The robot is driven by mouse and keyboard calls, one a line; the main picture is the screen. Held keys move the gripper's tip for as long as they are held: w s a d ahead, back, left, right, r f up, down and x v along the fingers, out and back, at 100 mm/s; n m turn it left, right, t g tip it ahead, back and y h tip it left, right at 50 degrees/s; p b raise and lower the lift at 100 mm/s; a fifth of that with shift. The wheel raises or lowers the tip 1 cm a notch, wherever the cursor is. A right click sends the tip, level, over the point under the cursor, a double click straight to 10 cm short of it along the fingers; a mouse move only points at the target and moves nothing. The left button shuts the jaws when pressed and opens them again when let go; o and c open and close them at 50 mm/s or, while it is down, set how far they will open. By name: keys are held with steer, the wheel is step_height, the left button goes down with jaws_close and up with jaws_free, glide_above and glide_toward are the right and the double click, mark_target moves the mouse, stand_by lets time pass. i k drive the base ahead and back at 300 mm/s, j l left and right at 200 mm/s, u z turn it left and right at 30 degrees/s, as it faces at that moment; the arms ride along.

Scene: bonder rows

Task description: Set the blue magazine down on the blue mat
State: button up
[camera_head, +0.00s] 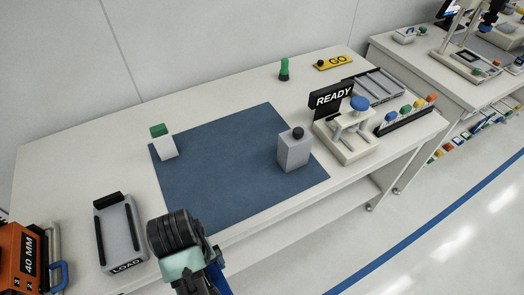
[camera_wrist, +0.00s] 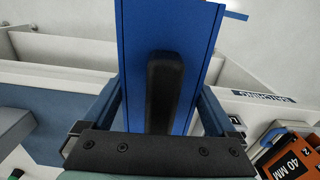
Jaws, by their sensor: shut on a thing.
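The blue magazine (camera_wrist: 195,50) fills the middle of the wrist view, with a black handle bar (camera_wrist: 165,90) along it. My gripper (camera_wrist: 160,108) is shut on it, one finger on each side. In the head view my wrist stands over the table's front edge, in front of the mat, and hides most of the magazine. Only a blue strip (camera_head: 221,277) shows beside it. The blue mat (camera_head: 225,150) lies flat on the table. The magazine is apart from the mat's clear middle; its height above the table I cannot tell.
On the mat stand a grey block with a black knob (camera_head: 293,152) at right and a green-topped white block (camera_head: 163,142) at the left edge. A LOAD tray (camera_head: 118,240) and orange 40 MM box (camera_head: 20,262) are left. A READY sign (camera_head: 331,99) and fixture (camera_head: 350,145) stand right.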

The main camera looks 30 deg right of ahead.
mark_target(224, 159)
steer(key=z, duration=1.05)
steer(key=i+j+z, duration=0.15)
steer(key=i+j, duration=0.15)
steer(key=i+j+z, duration=0.1)
steer(key=i+j, duration=0.2)
steer(key=j, duration=0.25)
steer(key=i+j, duration=0.2)
steer(key=j, duration=0.15)
steer(key=i+j, duration=0.25)
steer(key=j, duration=0.1)
